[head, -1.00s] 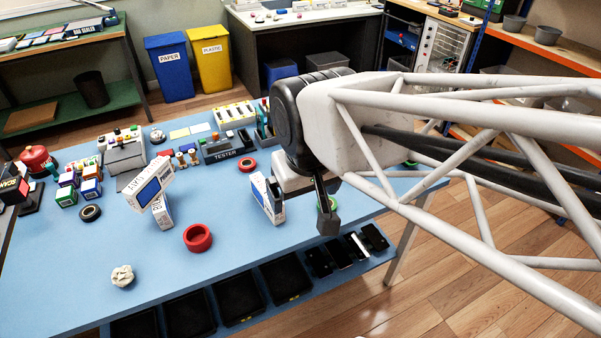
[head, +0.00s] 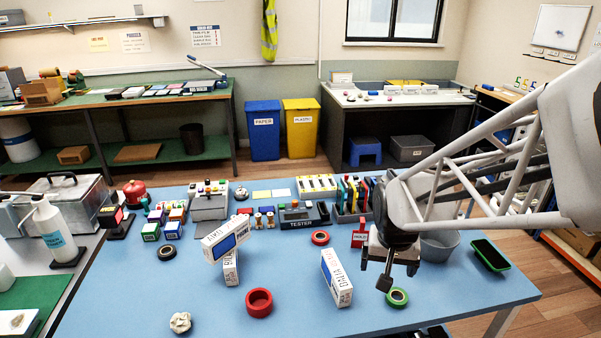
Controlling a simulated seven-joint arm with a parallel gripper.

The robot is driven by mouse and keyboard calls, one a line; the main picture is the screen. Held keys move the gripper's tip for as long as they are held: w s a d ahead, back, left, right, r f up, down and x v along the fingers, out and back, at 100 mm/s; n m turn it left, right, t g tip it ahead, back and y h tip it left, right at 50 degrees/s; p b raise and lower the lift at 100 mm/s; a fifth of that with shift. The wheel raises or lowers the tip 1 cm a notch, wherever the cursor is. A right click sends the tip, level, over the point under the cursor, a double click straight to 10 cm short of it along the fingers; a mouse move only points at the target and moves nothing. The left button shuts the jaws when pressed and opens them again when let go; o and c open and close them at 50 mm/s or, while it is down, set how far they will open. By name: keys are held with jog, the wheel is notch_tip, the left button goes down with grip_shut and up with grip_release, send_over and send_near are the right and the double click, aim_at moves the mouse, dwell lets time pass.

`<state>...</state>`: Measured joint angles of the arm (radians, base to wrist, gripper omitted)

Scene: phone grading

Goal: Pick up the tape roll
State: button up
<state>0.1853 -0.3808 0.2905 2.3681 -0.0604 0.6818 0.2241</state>
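Several rings that could be tape rolls lie flat on the blue table. A roll with a green rim and dark centre (head: 397,298) is near the front right. A thick red ring (head: 259,304) is at the front middle, a smaller red ring (head: 320,238) is farther back, and a black ring (head: 166,253) is at the left. I cannot tell by label which is the tape roll. My gripper (head: 398,277) hangs just above and behind the green-rimmed roll in the head view, its fingers apart, apparently with nothing between them.
A white box (head: 337,279) stands left of my gripper. Two stacked white boxes (head: 227,235) stand farther left. A crumpled ball (head: 180,322) lies at the front.

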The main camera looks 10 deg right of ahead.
aim_at(396, 299)
jog(key=w+d+f+m, duration=0.1)
jog(key=w+d+f, duration=0.2)
jog(key=f, duration=0.3)
jog(key=w+d+f+m, duration=0.2)
jog(key=w+d+f, duration=0.1)
jog(key=d+f, duration=0.2)
notch_tip(396, 299, down, 2)
jog(key=shift+d+f+g, duration=0.1)
jog(key=shift+d+g, duration=0.2)
jog(key=shift+d, duration=0.1)
jog(key=shift+d+f, duration=0.1)
jog(key=shift+f, duration=1.1)
jog(key=shift+w+f, duration=0.1)
jog(key=shift+w+d+f, duration=0.1)
jog(key=shift+w+f, duration=0.05)
jog(key=shift+f, duration=1.1)
jog(key=shift+w+d+f, duration=0.1)
jog(key=shift+f, duration=1.15)
jog(key=c, duration=1)
